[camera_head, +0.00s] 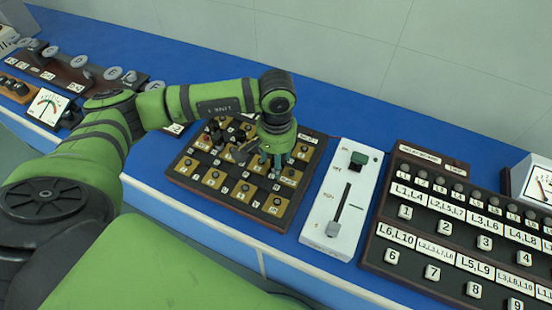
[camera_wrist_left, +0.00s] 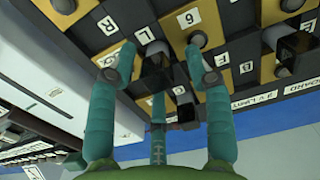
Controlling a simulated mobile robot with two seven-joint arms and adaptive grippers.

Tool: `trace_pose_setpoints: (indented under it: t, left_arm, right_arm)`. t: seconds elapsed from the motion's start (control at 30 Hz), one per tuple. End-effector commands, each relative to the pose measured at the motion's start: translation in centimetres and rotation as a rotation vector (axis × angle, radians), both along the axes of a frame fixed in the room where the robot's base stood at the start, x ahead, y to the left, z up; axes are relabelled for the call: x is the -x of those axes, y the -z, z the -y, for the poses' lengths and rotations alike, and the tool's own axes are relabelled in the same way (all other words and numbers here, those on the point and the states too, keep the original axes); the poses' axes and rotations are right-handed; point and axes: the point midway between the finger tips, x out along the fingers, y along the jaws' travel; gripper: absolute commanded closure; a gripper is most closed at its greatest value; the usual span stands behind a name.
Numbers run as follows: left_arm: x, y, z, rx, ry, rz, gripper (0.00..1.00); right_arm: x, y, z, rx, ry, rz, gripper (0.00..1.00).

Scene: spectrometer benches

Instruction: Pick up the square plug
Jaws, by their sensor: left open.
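My left gripper (camera_head: 274,163) is over the plug board (camera_head: 187,178), pointing down at its right part. In the left wrist view the gripper (camera_wrist_left: 160,58) has its teal fingers spread apart. A dark, square-sided plug (camera_wrist_left: 156,66) stands on the board between them. I cannot tell whether any finger touches it. In the head view the gripper and wrist hide this plug. Another dark block-shaped plug (camera_wrist_left: 296,46) stands to the right, outside the fingers. My right gripper is not in view.
A white switch box (camera_head: 318,240) with a slider and green switch stands right of the board. A dark rack of numbered buttons (camera_head: 383,226) is farther right. More dark plugs (camera_head: 215,134) stand at the board's back left. Instruments line the bench at left.

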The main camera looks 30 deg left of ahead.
Motion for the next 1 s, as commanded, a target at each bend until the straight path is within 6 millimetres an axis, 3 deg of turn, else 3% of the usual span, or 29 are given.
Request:
trace_pose_setpoints:
  t: [0.23,0.27,0.37,0.4,0.8,1.0]
  left_arm:
    - [0.0,0.4,0.1,0.002,0.001,0.001,0.49]
    - [0.0,0.3,0.1,0.002,0.001,0.001,0.53]
    - [0.0,0.3,0.1,0.002,0.000,0.001,0.93]
    - [0.0,0.3,0.1,0.002,0.000,0.001,1.00]
    - [-0.1,0.1,0.0,0.002,-0.001,0.002,1.00]
    - [-0.1,-1.4,0.0,0.002,0.000,0.007,1.00]
  right_arm:
    - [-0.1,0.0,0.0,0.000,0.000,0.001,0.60]
    - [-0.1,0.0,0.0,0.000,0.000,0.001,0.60]
    - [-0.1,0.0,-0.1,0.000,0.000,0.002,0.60]
    - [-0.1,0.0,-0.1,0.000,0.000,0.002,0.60]
    - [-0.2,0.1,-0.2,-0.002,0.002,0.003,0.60]
    - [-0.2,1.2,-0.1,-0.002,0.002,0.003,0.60]
